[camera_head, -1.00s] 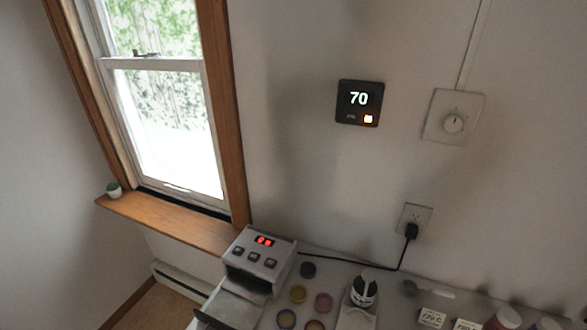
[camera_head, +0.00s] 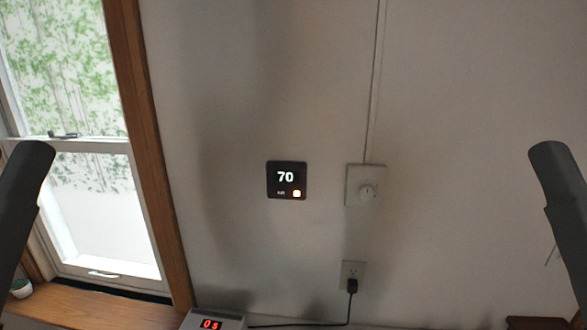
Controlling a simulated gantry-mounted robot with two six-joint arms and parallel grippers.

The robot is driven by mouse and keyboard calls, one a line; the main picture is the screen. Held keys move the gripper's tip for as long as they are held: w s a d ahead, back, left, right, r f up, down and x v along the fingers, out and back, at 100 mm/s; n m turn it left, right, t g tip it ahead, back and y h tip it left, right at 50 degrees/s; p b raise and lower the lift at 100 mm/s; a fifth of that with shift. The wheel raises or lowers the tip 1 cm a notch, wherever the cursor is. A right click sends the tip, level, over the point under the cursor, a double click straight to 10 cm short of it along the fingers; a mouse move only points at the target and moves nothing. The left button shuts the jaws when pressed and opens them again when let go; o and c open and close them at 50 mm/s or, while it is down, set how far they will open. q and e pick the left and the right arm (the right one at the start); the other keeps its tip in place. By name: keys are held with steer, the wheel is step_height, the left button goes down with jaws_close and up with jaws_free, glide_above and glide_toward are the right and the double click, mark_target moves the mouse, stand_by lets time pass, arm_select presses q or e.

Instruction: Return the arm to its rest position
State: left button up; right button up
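Two dark grey arm links of mine show, one at the left edge and one at the right edge of the head view. Both grippers are out of view. The view is mostly of the wall, with the black display (camera_head: 287,180) reading 70 at its middle.
A white dial box (camera_head: 366,185) and an outlet (camera_head: 352,275) with a black plug are on the wall. A window with a wooden sill (camera_head: 100,308) is at the left. The top of a white device (camera_head: 215,318) with a red display shows at the bottom. The table surface is mostly out of frame.

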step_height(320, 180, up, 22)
steer(key=p, duration=1.9)
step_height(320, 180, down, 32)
steer(key=b, duration=3.1)
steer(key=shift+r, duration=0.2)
